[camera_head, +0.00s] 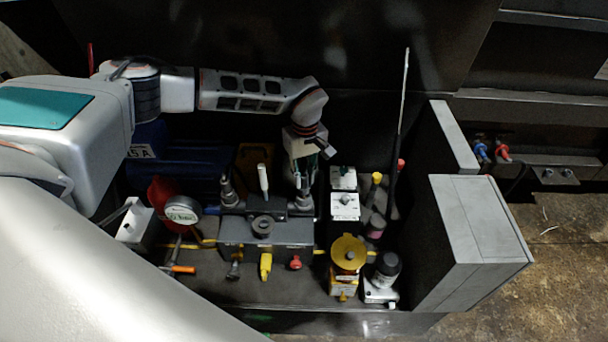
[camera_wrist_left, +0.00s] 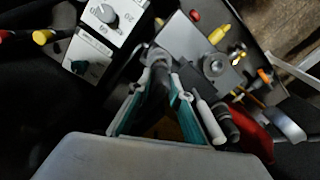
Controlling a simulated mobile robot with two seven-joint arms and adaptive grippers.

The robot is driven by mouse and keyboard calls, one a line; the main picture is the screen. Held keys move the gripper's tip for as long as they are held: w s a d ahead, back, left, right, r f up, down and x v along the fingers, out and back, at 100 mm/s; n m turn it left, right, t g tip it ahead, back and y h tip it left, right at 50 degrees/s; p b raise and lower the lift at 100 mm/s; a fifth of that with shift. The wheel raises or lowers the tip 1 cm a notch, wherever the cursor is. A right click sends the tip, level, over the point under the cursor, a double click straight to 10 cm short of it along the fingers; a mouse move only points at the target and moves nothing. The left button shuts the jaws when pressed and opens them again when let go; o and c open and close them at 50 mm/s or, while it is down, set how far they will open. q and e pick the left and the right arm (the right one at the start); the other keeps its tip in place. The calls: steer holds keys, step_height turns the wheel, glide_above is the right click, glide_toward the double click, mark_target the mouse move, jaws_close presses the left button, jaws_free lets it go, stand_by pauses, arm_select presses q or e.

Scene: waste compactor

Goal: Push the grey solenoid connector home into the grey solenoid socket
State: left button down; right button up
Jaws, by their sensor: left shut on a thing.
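My left gripper (camera_head: 303,180) reaches down at the right end of the grey valve block (camera_head: 290,233). In the left wrist view its teal-lined fingers (camera_wrist_left: 160,92) are shut on a dark grey connector (camera_wrist_left: 157,82). The connector points at the end of the block, which also shows in the left wrist view (camera_wrist_left: 190,42). A grey collar (camera_wrist_left: 160,57) at the connector's far end likely belongs to the socket. I cannot tell whether a gap is left between them. The right gripper is not in view.
A white lever (camera_head: 263,178) and a dark fitting (camera_head: 228,190) stand left of the gripper. White dial boxes (camera_head: 345,206) stand close on its right. A yellow-topped part (camera_head: 348,252), a red-rimmed gauge (camera_head: 181,211) and a tall grey cabinet (camera_head: 470,240) are around the block.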

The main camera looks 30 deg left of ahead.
mark_target(304, 171)
arm_select(q)
steer(key=shift+p, duration=0.7)
stand_by(1.5)
steer(key=shift+f+b, duration=0.75)
steer(key=shift+f, duration=1)
stand_by(0.8)
steer(key=c, duration=1.8)
jaws_free()
steer(key=shift+c, duration=0.2)
steer(key=shift+r+p, duration=1.6)
steer(key=shift+r, duration=0.45)
steer(key=shift+r+p, duration=1.35)
steer(key=shift+r, duration=0.15)
